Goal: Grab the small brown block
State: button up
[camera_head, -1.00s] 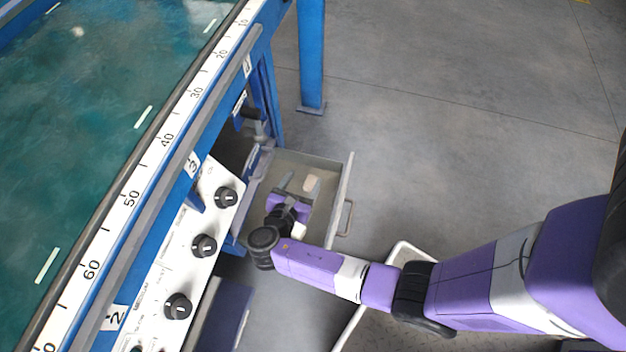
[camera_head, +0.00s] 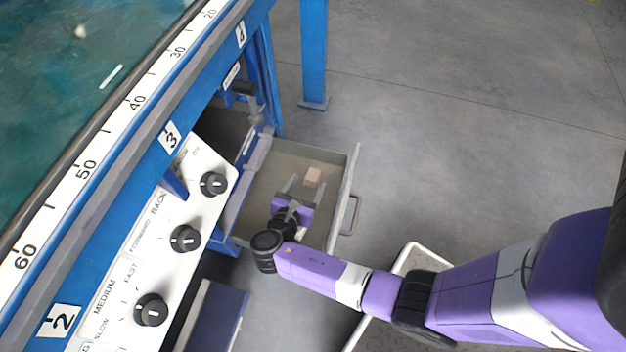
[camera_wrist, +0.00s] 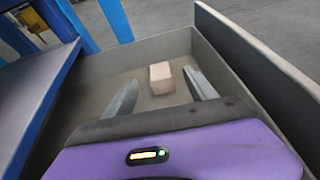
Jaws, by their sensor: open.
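The small brown block (camera_head: 313,175) is pale tan and lies on the floor of the open grey drawer (camera_head: 262,207). In the wrist view the block (camera_wrist: 161,78) sits between and a little beyond the lines of my two fingers, closer to the right one. My gripper (camera_head: 300,184) is open and empty, inside the drawer's outline, with its fingers pointing towards the block. The gripper also shows in the wrist view (camera_wrist: 161,90), its fingers spread apart. I see no contact with the block.
The drawer's front wall with a handle (camera_head: 350,215) stands to the right of my gripper. The control panel with black knobs (camera_head: 186,238) and the blue machine frame (camera_head: 150,182) are on the left. A blue leg (camera_head: 314,55) stands behind the drawer. Open floor lies to the right.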

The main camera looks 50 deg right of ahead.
aim_at(312, 176)
jog(key=b+x, duration=0.3)
jog(key=x, duration=0.3)
jog(key=shift+f, duration=0.2)
jog(key=shift+d, duration=0.2)
jog(key=shift+c, duration=0.4)
grip_shut()
